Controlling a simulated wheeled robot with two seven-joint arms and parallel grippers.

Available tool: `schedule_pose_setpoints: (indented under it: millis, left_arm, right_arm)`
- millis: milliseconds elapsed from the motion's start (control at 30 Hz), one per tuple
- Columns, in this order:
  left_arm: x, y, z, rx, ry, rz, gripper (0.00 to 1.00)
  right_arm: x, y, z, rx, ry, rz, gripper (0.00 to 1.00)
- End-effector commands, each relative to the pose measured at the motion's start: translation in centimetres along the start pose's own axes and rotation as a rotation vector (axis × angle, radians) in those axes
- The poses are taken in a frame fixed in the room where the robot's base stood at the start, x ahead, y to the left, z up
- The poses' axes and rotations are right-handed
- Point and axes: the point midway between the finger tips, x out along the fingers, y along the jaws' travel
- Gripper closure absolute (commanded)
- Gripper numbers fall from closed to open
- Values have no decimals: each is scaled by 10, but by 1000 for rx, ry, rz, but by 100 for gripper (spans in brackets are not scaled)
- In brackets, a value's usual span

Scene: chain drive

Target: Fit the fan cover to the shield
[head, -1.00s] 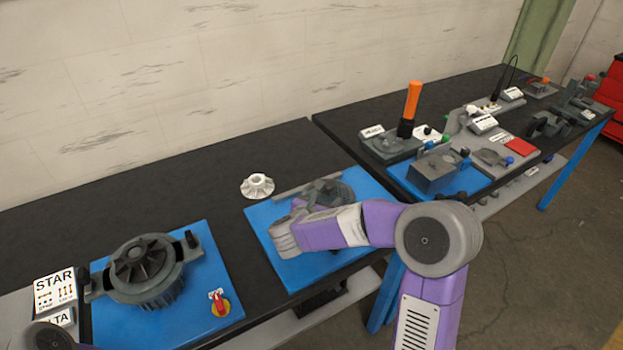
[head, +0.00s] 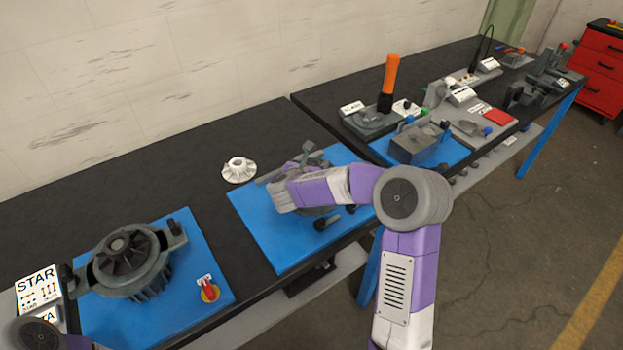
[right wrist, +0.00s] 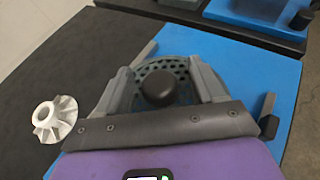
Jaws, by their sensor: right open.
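The fan cover (right wrist: 160,68) is a grey-green perforated disc with a black knob (right wrist: 160,88) on top. It lies on a blue mat (head: 272,247), mostly hidden by my right arm in the head view. My right gripper (right wrist: 161,73) is open above the cover, one finger on each side of the knob. I cannot tell whether the fingers touch it. A motor (head: 130,262) with a dark bladed fan and grey finned housing sits on the left blue mat; I take its end as the shield. My left gripper is not visible.
A white fan wheel (head: 239,169) stands on the black bench beside the middle mat. A red-yellow switch (head: 209,291) lies right of the motor. Two black-knobbed pieces (head: 320,224) lie before my right wrist. An orange-handled tool (head: 390,80) stands on the far bench.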

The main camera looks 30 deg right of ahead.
Motion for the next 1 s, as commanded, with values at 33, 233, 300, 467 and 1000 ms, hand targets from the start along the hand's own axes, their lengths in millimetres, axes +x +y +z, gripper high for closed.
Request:
schedule_pose_setpoints:
  millis: [33, 233, 300, 467, 1000]
  left_arm:
    - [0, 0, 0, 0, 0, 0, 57]
    - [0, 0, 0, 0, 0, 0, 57]
    - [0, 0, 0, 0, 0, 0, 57]
    - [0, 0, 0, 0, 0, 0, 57]
    - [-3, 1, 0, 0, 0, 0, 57]
  right_arm:
    - [0, 0, 0, 0, 0, 0, 35]
    - [0, 0, 0, 0, 0, 0, 65]
    - [0, 0, 0, 0, 0, 0, 76]
    - [0, 0, 0, 0, 0, 0, 100]
    - [-5, 0, 11, 3, -6, 1, 100]
